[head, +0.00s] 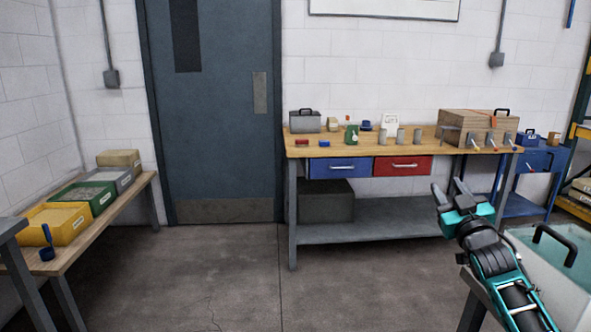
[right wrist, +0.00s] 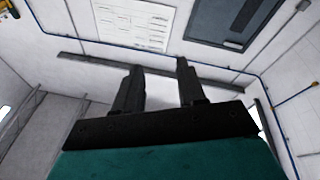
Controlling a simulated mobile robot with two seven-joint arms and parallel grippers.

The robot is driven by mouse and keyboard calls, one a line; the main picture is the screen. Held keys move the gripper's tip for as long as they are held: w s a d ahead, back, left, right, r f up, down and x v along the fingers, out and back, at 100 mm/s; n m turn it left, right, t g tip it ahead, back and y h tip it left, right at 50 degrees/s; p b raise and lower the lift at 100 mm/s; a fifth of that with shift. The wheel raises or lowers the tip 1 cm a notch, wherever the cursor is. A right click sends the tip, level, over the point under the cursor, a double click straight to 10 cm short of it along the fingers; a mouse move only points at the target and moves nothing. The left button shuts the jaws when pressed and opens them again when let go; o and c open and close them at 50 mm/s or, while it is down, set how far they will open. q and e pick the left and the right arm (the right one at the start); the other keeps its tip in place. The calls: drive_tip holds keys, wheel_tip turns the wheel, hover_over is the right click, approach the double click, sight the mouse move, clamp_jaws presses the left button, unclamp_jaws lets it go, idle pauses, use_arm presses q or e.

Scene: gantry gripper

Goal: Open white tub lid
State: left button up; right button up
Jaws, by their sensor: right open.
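A white tub (head: 562,288) stands at the lower right of the head view, cut off by the picture's edge. Its top (head: 575,240) is teal, and a black arched handle (head: 553,243) stands over it. I cannot tell how the lid sits on the rim. My right gripper (head: 447,187) is raised to the left of the tub, apart from it, with its fingers pointing up and away. The right wrist view shows its two dark fingers (right wrist: 157,82) spread with nothing between them. My left gripper is in neither view.
A workbench (head: 420,150) with blue and red drawers carries a wooden box (head: 460,122), a grey toolbox (head: 305,121) and small items. A low bench (head: 120,205) at left holds several bins. A blue cart (head: 540,160) stands behind the tub. The middle floor is clear.

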drive_tip(key=s+a+f+g, duration=0.3)
drive_tip(key=s+f, duration=0.3)
drive_tip(key=f, duration=0.6)
drive_tip(key=s+a+f+g, duration=0.35)
drive_tip(key=s+f, duration=0.35)
drive_tip(key=f, duration=0.5)
drive_tip(key=s+a+f+g, duration=0.1)
drive_tip(key=s+a+f, duration=0.2)
drive_tip(key=s, duration=0.5)
drive_tip(key=s+a+f+g+y, duration=0.1)
drive_tip(key=s+a+f, duration=0.2)
drive_tip(key=s, duration=0.5)
drive_tip(key=s+a+f+m+g+y, duration=0.1)
drive_tip(key=s+a+f, duration=0.2)
drive_tip(key=s+f, duration=0.2)
drive_tip(key=s, duration=0.3)
drive_tip(key=shift+g, duration=0.35)
